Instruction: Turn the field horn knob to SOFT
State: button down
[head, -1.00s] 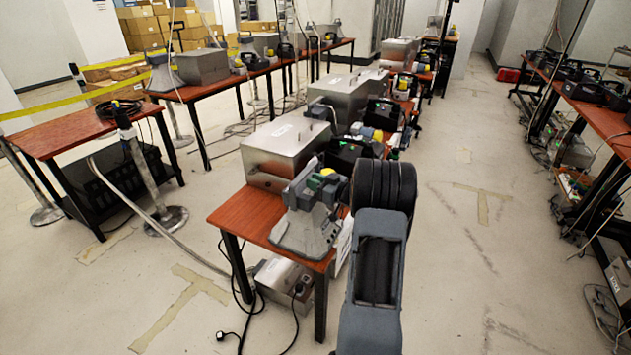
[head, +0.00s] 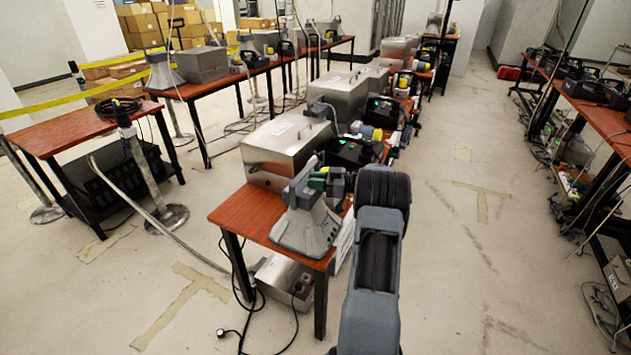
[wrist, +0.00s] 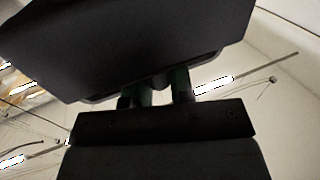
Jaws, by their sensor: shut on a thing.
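The grey field horn (head: 305,232) stands on the near end of the red-brown table, its wide mouth towards me. My gripper (head: 319,181) is at the horn's upper back part, coming in from the right. In the wrist view, my two dark greenish fingers (wrist: 157,90) are close together, shut on the small knob (wrist: 160,82) between them. The horn's dark body (wrist: 130,40) fills the top of that view. The knob is mostly hidden by the fingers and in shadow. Its markings and pointer cannot be read.
A steel box (head: 285,150) and a black phone unit (head: 352,152) stand behind the horn on the same table (head: 240,212). Another steel box (head: 282,280) and cables lie below. The floor to the right (head: 450,260) is open.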

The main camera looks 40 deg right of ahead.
jog(key=c, duration=1)
grip_release()
jog(key=b+v, duration=0.1)
jog(key=v, duration=1.2)
jog(key=shift+s+d, duration=0.25)
jog(key=shift+d, duration=0.1)
jog(key=shift+c, duration=0.2)
